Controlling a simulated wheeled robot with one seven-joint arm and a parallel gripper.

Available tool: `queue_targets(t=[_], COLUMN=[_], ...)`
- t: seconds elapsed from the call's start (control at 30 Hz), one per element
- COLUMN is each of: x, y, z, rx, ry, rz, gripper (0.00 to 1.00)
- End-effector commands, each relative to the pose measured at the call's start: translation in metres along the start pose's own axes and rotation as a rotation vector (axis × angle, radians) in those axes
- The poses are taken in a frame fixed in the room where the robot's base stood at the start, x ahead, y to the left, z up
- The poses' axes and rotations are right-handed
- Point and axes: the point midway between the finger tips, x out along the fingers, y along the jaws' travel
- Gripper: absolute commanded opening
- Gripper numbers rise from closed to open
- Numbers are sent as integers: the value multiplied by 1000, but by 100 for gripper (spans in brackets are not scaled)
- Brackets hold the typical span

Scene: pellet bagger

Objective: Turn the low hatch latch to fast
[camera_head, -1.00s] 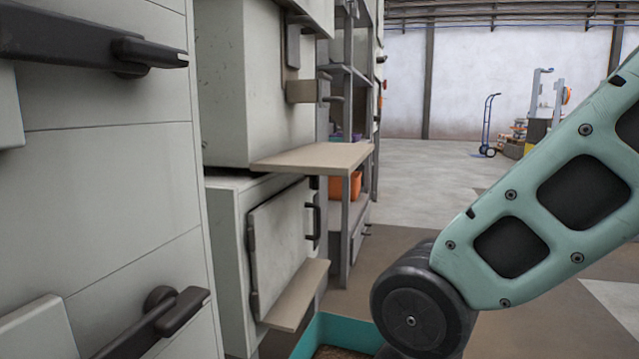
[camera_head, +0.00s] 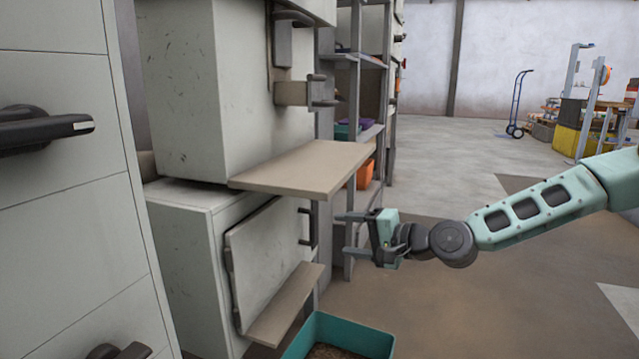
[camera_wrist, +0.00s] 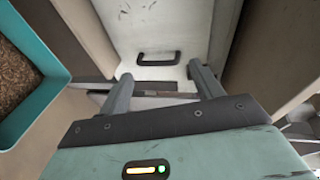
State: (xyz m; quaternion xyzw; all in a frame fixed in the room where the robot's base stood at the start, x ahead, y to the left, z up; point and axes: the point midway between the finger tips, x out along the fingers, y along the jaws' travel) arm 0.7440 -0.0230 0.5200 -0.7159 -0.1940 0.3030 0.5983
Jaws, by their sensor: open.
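The low hatch (camera_head: 265,255) is a pale grey panel on the lower front of the cabinet, with a black bar handle (camera_head: 308,227) near its right edge. The hatch handle also shows in the wrist view (camera_wrist: 157,60), ahead of and between the fingers. I cannot make out a separate latch on the low hatch, nor its setting. My gripper (camera_head: 346,236) is open and empty, to the right of the handle and apart from it, fingers pointing left. In the wrist view my gripper (camera_wrist: 161,78) has its fingers spread towards a pale panel.
A tan shelf (camera_head: 310,167) juts out above the hatch and a tan ledge (camera_head: 285,305) below it. A teal bin (camera_head: 345,335) of brown pellets stands on the floor; its rim also shows in the wrist view (camera_wrist: 45,95). Grey shelving (camera_head: 353,110) stands behind.

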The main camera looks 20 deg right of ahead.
Motion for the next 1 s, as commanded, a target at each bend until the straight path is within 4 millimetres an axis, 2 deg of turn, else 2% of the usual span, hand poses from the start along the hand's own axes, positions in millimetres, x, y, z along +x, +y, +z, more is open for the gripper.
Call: queue_targets(t=[0.03,0.13,0.23,0.33,0.47,1.0], x=[-11,-26,-33,-28,-10,98], y=[-14,-29,-36,-37,-38,-57], z=[-26,-56,-70,-74,-75,-95], rx=[46,97,118,121,117,116], ry=[61,135,169,176,172,172], rz=[-63,-151,-191,-200,-198,-197], gripper=[65,65,65,65,65,65])
